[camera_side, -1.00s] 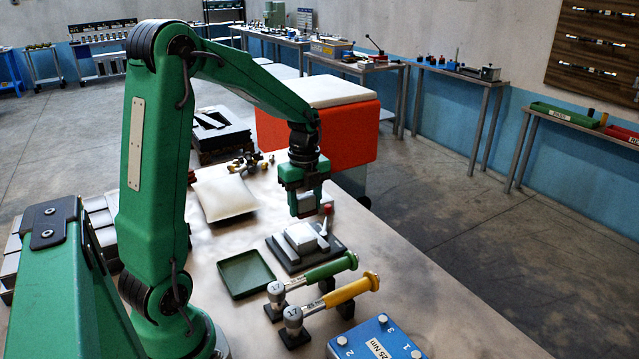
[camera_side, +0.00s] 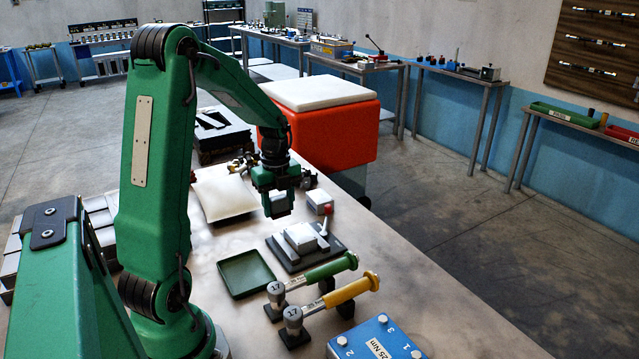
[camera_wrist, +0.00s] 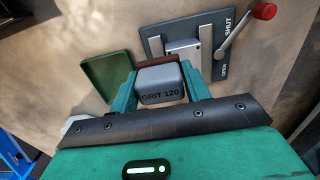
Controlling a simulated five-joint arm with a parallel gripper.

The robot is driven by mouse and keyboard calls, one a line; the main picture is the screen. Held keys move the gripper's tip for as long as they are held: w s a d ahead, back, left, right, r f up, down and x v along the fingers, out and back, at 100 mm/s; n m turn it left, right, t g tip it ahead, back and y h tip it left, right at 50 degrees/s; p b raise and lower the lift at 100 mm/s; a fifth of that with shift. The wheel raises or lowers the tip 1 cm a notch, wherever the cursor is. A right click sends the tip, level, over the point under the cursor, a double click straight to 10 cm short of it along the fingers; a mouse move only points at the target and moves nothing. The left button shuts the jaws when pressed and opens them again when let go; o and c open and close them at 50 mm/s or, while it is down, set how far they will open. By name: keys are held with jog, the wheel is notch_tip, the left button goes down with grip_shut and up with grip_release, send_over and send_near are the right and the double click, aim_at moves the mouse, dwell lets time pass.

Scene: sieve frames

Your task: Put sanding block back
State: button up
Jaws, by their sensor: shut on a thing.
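My gripper (camera_side: 278,208) is shut on the sanding block and holds it above the bench. In the wrist view the sanding block (camera_wrist: 160,92) is grey with a brown face and reads "GRIT 120". It sits between the green fingers (camera_wrist: 158,84). In the side view the gripper mostly hides it. A shallow green tray (camera_side: 243,289) lies empty on the bench, nearer the side camera than the gripper; it also shows in the wrist view (camera_wrist: 103,68). A dark clamp plate (camera_side: 292,262) bears a light metal block (camera_side: 301,236) and a red-knobbed lever (camera_side: 324,228), with marks "OPEN" and "SHUT" in the wrist view.
Green-handled (camera_side: 330,270) and yellow-handled (camera_side: 350,291) torque tools rest on stands in front of the tray. A blue box (camera_side: 378,341) stands at the front. A pale pad (camera_side: 221,196) lies left of the gripper. A small whitish box (camera_side: 318,198) stands to its right.

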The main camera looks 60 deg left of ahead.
send_over(257, 231)
notch_tip(257, 231, down, 6)
jog(key=shift+f, duration=2)
jog(key=shift+f, duration=0.15)
jog(key=o, duration=0.9)
jog(key=shift+o, duration=0.2)
notch_tip(257, 231, up, 12)
jog(key=shift+r, duration=0.2)
